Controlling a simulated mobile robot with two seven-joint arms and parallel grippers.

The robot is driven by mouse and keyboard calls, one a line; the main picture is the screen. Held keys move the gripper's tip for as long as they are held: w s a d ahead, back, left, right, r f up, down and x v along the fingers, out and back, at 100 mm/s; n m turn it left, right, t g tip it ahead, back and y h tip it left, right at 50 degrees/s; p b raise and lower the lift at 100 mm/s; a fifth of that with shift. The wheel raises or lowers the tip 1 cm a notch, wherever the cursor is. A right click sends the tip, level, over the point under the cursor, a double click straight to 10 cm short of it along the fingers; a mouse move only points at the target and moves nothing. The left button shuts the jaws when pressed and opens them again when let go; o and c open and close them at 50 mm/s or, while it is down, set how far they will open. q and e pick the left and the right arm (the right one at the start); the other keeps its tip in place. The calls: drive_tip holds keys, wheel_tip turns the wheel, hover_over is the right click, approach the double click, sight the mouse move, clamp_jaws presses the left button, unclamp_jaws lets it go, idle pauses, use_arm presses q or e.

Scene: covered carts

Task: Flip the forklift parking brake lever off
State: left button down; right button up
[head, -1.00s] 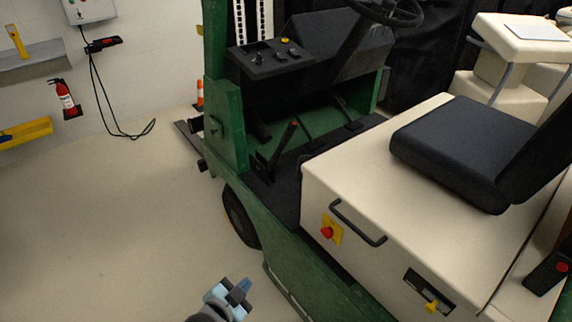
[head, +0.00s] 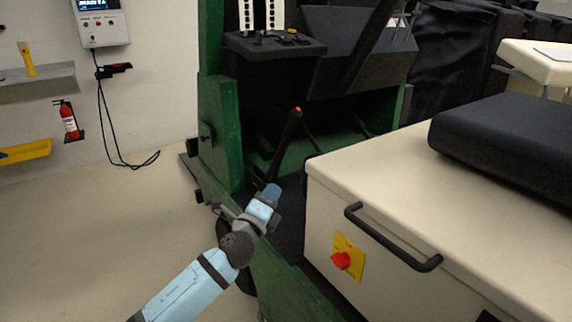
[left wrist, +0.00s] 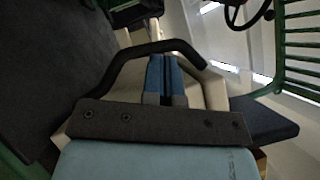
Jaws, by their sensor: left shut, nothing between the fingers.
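The parking brake lever (head: 287,143) is a black stick with a red tip on the floor of the green forklift (head: 221,130). It stands tilted, its tip up and to the right, and its lower end is hidden in the dark footwell. My left gripper (head: 271,191) is just below the lever in the head view, with its fingers shut and empty; whether they touch it cannot be told. The shut blue fingers (left wrist: 165,78) show in the left wrist view, where I cannot make out the lever for certain. My right gripper is not in view.
A cream battery box (head: 390,165) with a black handle (head: 392,238) and a red knob (head: 341,261) stands right of my left gripper. The black seat (head: 510,145) is above it. A control panel (head: 275,43) is above the lever. The floor at left is clear.

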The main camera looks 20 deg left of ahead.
sight(279, 156)
use_arm(q)
drive_tip(key=shift+s, duration=0.1)
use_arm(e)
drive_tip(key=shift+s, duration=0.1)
use_arm(q)
drive_tip(key=a+r+b+x, duration=0.1)
drive_tip(key=a+b+x, duration=0.1)
drive_tip(key=x, duration=1.1)
drive_tip(key=shift+a+b, duration=0.3)
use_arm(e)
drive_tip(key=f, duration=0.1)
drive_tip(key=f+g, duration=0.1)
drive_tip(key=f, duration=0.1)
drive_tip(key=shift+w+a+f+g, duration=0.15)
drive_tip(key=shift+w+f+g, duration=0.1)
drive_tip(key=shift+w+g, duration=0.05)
use_arm(q)
drive_tip(key=shift+r, duration=0.15)
